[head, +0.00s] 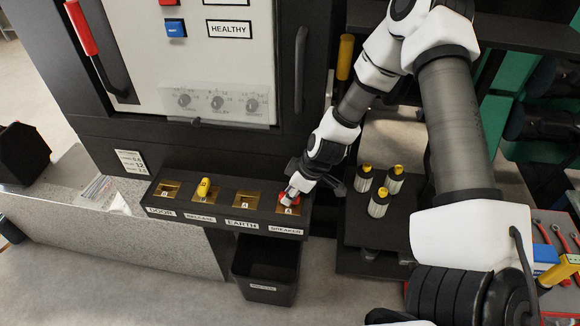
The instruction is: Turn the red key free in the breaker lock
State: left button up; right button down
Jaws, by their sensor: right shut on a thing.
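The key panel (220,218) is a black ledge below the cabinet with several brass lock plates labelled DOOR, RELEASE, EARTH and BREAKER. The red key (291,199) sits at the BREAKER lock (289,210) at the right end, partly hidden by my gripper. My right gripper (292,194) comes down from the upper right and is shut on the red key. A yellow key (204,187) stands in the RELEASE lock. The DOOR and EARTH plates hold no key. My left gripper is not in view.
A black bin (267,270) hangs below the panel. A dark shelf (365,237) to the right carries yellow-topped cylinders (379,202). The cabinet (190,60) has a red-handled lever (81,28) and a vertical door handle (300,70). A tool tray lies at far right.

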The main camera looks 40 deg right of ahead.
jog(key=shift+a+f+n+y+b, duration=0.1)
jog(key=shift+n+y+b, duration=0.3)
jog(key=shift+n, duration=0.4)
jog(key=shift+n+g, duration=0.3)
jog(key=c, duration=0.9)
grip_release()
jog(key=shift+c, duration=0.2)
jog(key=shift+r, duration=0.2)
